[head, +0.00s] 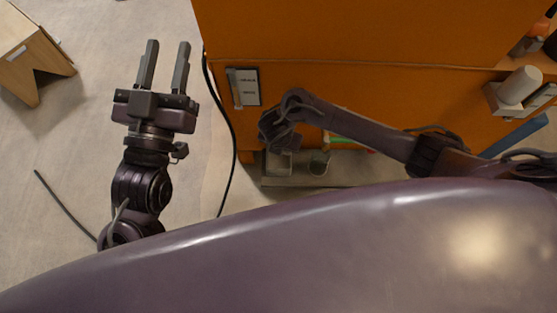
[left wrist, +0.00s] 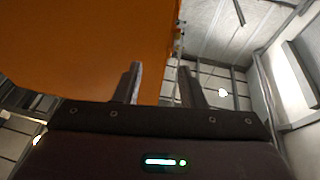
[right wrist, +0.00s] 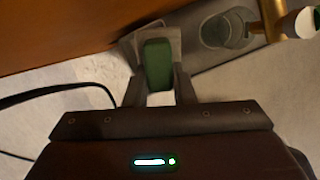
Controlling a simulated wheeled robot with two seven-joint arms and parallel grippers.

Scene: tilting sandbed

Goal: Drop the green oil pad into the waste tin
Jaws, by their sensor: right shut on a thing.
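The green oil pad (right wrist: 158,62) is between the fingers of my right gripper (right wrist: 157,78), which is shut on it. In the right wrist view, the pad overlaps a grey square-sided open container (right wrist: 129,45), perhaps the waste tin. The pad's height above it is unclear. The container also shows in the head view (head: 279,165), just below my right wrist, whose arm hides the fingers and pad there. My left gripper (head: 169,45) is open and empty, over the floor left of the orange cabinet.
A round dark cup (right wrist: 222,32) stands right of the container on a grey low shelf (head: 300,183). The orange cabinet (head: 340,90) rises behind it. A black cable (head: 229,130) hangs between my arms. A wooden stool (head: 30,45) stands at far left.

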